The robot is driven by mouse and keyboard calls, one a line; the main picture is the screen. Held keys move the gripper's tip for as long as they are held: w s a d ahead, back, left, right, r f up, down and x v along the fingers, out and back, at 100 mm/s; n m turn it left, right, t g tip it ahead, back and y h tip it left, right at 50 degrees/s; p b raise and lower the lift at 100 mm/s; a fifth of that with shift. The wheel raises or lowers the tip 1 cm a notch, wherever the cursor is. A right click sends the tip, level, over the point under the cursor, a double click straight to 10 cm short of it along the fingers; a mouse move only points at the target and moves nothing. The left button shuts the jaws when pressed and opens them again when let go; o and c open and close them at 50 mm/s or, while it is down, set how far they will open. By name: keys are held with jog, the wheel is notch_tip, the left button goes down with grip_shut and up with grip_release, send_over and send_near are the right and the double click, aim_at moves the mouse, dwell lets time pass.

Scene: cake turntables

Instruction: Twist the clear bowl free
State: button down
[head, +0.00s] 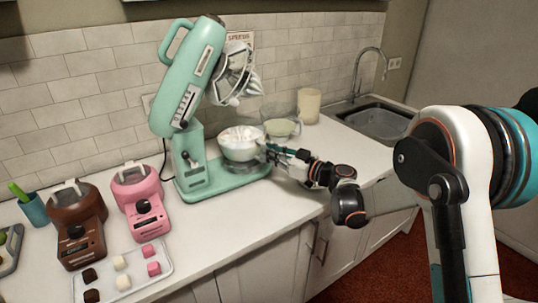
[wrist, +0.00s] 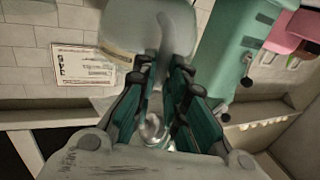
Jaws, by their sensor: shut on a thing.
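The clear bowl (head: 240,155), with white cream inside, sits upright on the base of the mint-green stand mixer (head: 205,178), whose head is tilted up. My gripper (head: 268,152) reaches in from the right and meets the bowl's right side. In the wrist view, my gripper's teal fingers (wrist: 160,112) are closed around a clear curved piece (wrist: 153,128), which looks like the bowl's handle. The exact contact is partly hidden by the fingers. The mixer's green body also shows in the wrist view (wrist: 237,45).
A second clear bowl (head: 281,127) and a cream canister (head: 309,105) stand behind my gripper, near the sink (head: 378,122). Brown (head: 80,225) and pink (head: 140,203) machines and a tray of small cubes (head: 112,283) are at the left. The counter's front edge is close below my arm.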

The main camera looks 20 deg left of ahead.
jog(key=shift+w, duration=0.1)
jog(key=shift+w+d+n+g+y, duration=0.25)
jog(key=shift+w+n+g, duration=0.15)
jog(key=shift+g, duration=0.2)
jog(key=shift+w+d+n+g+y, duration=0.2)
jog(key=shift+w+n+g, duration=0.15)
jog(key=shift+g, duration=0.25)
jog(key=shift+w+d+n+g+b, duration=0.3)
jog(key=shift+w+n+g, duration=0.35)
jog(key=shift+w+g, duration=0.35)
jog(key=shift+w+d+n+g, duration=0.2)
jog(key=shift+w+n+g, duration=0.55)
jog(key=shift+g, duration=0.25)
jog(key=c, duration=1.5)
grip_release()
jog(key=shift+c, duration=0.2)
